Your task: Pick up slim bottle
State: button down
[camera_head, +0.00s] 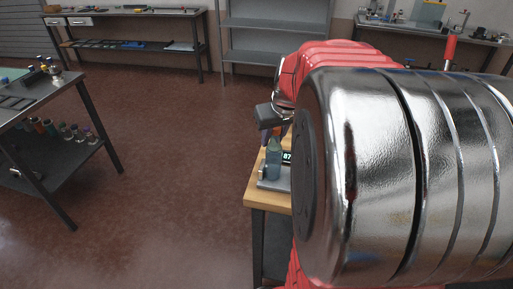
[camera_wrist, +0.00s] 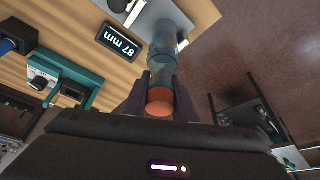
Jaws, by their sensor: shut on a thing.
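The slim bottle (camera_head: 273,160) is bluish and translucent with an orange cap. It is upright in the head view, over a grey metal plate (camera_head: 270,184) at the wooden bench's edge. Whether its base touches the plate is hard to tell. My gripper (camera_head: 274,131) is at the bottle's top, coming from above. In the wrist view my gripper (camera_wrist: 162,82) has its two dark fingers shut on the bottle near the orange cap (camera_wrist: 160,101). The bottle's body (camera_wrist: 165,45) extends away beyond the fingertips.
A display (camera_wrist: 119,42) reading "87 mm" stands beside the bottle. A teal device (camera_wrist: 62,78) sits on the wooden bench (camera_wrist: 75,38). My arm hides much of the bench in the head view. A table (camera_head: 50,93) with bottles on its lower shelf stands left; open floor lies between.

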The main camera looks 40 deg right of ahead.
notch_tip(320, 180, up, 10)
dwell(0.8)
dwell(0.4)
